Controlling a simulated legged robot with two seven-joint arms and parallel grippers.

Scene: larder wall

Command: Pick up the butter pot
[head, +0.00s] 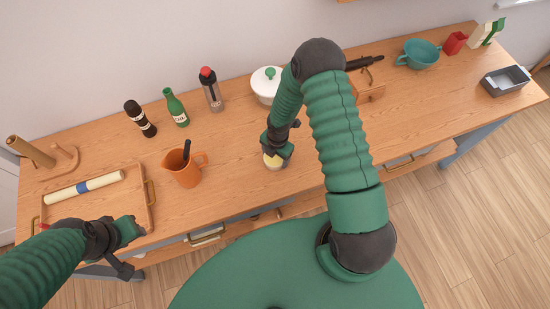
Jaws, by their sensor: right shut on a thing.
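A small pale cream pot (274,164), which I take to be the butter pot, is at the front-middle of the wooden counter. My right gripper (275,152) comes down on it from above and is shut on it. The gripper hides the pot's upper part. I cannot tell whether the pot touches the counter or is just above it. My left gripper (134,230) is near the counter's front edge, by the tray's right front corner and away from the pot. Its fingers are too small and dark to tell whether they are open.
An orange jug (185,170) stands left of the pot, a white lidded pot (265,86) behind it. Bottles (177,108) line the back. A wooden tray (143,186) with a rolling pin (104,183) is at left. A teal bowl (419,54) and grey tin (505,82) are at right.

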